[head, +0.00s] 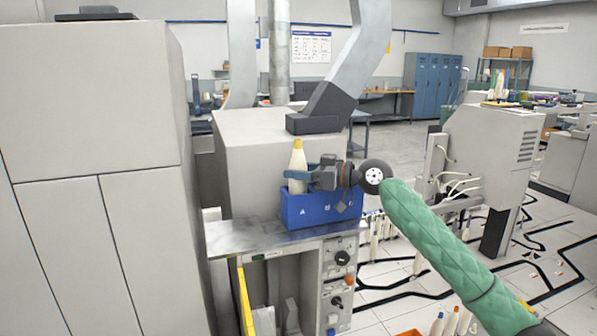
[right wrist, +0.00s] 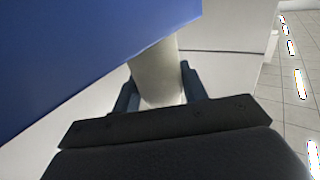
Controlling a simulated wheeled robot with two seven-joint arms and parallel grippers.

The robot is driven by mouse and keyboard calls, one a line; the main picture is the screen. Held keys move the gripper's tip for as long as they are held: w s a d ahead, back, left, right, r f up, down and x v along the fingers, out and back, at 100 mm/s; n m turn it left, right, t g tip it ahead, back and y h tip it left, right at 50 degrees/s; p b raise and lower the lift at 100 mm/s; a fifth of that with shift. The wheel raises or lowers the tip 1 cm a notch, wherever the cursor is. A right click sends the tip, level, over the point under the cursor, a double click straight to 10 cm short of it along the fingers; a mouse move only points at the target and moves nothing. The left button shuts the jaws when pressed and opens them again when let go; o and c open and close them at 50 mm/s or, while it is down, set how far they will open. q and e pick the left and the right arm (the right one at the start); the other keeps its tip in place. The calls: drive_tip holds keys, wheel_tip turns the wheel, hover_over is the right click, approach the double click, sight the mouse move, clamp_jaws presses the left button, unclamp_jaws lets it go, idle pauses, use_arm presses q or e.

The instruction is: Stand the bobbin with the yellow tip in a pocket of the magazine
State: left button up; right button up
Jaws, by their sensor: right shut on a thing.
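The bobbin with the yellow tip (head: 298,157) is white and stands about upright at the left end of the blue magazine (head: 318,212). My right gripper (head: 302,177) is shut on it below the tip. In the right wrist view, the pale bobbin body (right wrist: 157,77) sits between the two blue-grey fingers (right wrist: 160,92), with the magazine's blue wall (right wrist: 85,45) close by, covering part of it. The bobbin's lower end is hidden, so I cannot tell whether it is in a pocket. My left gripper is not in view.
The magazine stands on a metal shelf (head: 240,238) of a grey machine (head: 255,150). A tall grey cabinet (head: 95,130) stands close on the left. Several other bobbins (head: 450,322) stand near an orange box (head: 409,333) at the bottom.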

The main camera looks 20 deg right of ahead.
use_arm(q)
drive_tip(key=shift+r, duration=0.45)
use_arm(e)
drive_tip(key=shift+f, duration=0.1)
drive_tip(key=o, duration=1.1)
drive_tip(key=shift+s+d+f, duration=0.1)
drive_tip(key=shift+d, duration=0.05)
drive_tip(key=shift+s+d+b, duration=0.15)
drive_tip(key=shift+d+b, duration=0.1)
drive_tip(key=shift+b, duration=0.15)
use_arm(q)
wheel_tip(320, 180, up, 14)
drive_tip(key=b, duration=0.2)
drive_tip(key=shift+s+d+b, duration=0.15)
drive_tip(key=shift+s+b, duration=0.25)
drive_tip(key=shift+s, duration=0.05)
use_arm(e)
drive_tip(key=v, duration=0.7)
